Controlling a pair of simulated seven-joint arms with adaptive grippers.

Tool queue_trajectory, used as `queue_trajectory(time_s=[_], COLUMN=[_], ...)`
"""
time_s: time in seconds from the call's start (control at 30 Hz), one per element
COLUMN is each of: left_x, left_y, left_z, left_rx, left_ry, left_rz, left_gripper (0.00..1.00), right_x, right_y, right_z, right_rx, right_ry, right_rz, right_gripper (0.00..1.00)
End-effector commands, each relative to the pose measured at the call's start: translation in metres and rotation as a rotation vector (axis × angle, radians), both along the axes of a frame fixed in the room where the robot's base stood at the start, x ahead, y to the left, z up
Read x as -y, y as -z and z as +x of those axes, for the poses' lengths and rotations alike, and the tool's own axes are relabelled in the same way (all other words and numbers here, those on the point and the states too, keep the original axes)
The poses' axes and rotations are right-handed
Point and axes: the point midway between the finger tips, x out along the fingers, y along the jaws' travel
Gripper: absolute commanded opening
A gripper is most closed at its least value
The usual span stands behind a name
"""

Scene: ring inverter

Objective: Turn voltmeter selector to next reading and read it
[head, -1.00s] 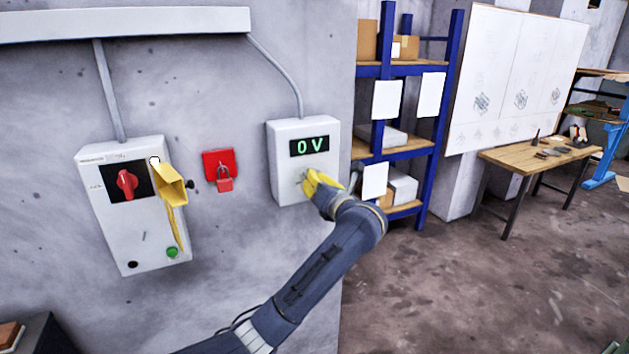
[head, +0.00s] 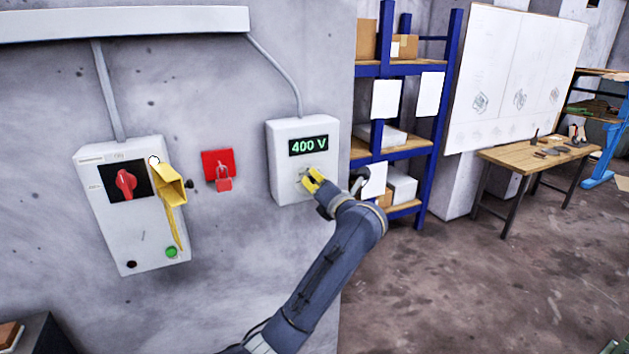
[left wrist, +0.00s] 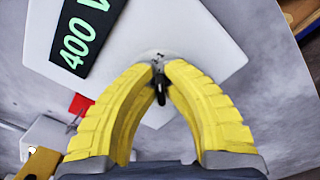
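The voltmeter is a white box (head: 282,170) on the grey wall, and its dark display (head: 308,146) reads 400 V in green. The display also shows at the upper left of the left wrist view (left wrist: 80,35). The selector is a small dark knob (left wrist: 160,88) on a round light plate below the display. My left gripper (head: 312,180) reaches the selector from the lower right. In the left wrist view its yellow fingertips (left wrist: 160,68) close in on the knob from both sides. In the head view the fingers largely hide the selector. My right gripper is out of view.
To the left, a white switch box (head: 150,235) carries a red rotary switch (head: 125,184), a yellow piece (head: 168,185) and a green button (head: 171,253). A red padlock (head: 224,184) hangs between the boxes. Blue shelving (head: 447,60) stands to the right.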

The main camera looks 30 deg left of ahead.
Motion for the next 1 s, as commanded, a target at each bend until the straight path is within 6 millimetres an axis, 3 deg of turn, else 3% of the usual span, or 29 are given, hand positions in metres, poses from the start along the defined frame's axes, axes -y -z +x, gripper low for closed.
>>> queue_trajectory(time_s=[0.17,0.53,1.0], left_x=[0.000,0.005,0.064], left_y=[0.000,0.000,0.000], left_z=[0.000,-0.004,-0.051], left_rx=[0.001,0.001,0.001], left_ry=[-0.001,0.001,0.002], left_rz=[0.000,-0.002,-0.004], left_gripper=[0.30,0.30,0.30], right_x=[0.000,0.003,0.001], right_y=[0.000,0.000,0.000], right_z=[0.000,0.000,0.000], right_rx=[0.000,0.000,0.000], right_ry=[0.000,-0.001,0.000], right_rz=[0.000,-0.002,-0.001], right_gripper=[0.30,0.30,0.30])
